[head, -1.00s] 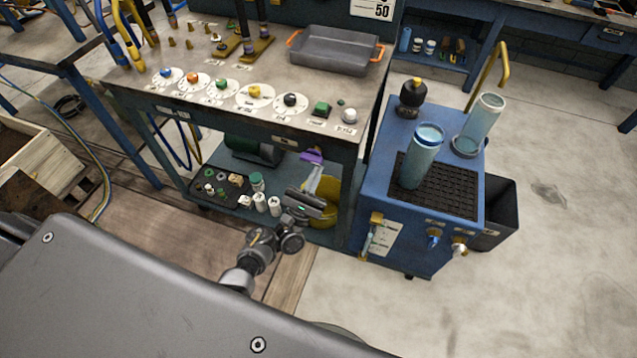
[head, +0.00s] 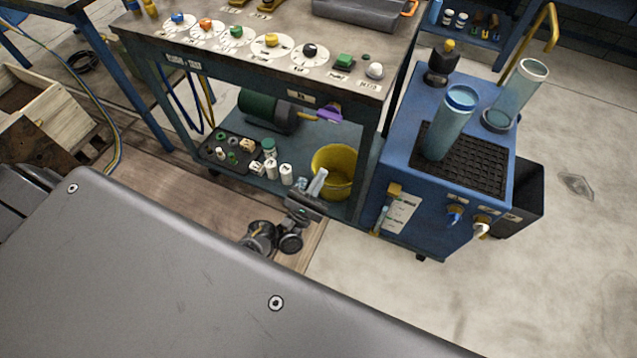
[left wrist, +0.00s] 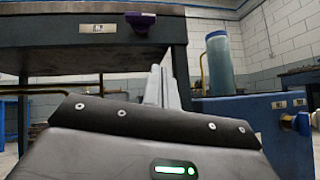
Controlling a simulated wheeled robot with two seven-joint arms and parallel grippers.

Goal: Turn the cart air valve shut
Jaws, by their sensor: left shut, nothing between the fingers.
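The blue cart (head: 400,170) stands right of the workbench. Its front carries a blue knob (head: 455,215) and a pale yellowish knob (head: 481,228), side by side; I cannot tell which is the air valve. A blue knob on a brass-coloured fitting also shows at the right edge of the left wrist view (left wrist: 302,122). A purple handle (head: 328,113) sits under the bench's front edge, also in the left wrist view (left wrist: 140,22). My left gripper (head: 318,181) is shut and empty, in front of the bench's lower shelf, left of the cart and touching no knob. My right gripper is out of view.
The workbench (head: 225,60) has coloured knobs on top. Its lower shelf holds a yellow bucket (head: 335,170) behind my gripper, and a dark tray (head: 232,152). Two blue-green cylinders stand on the cart. The floor before the cart is clear.

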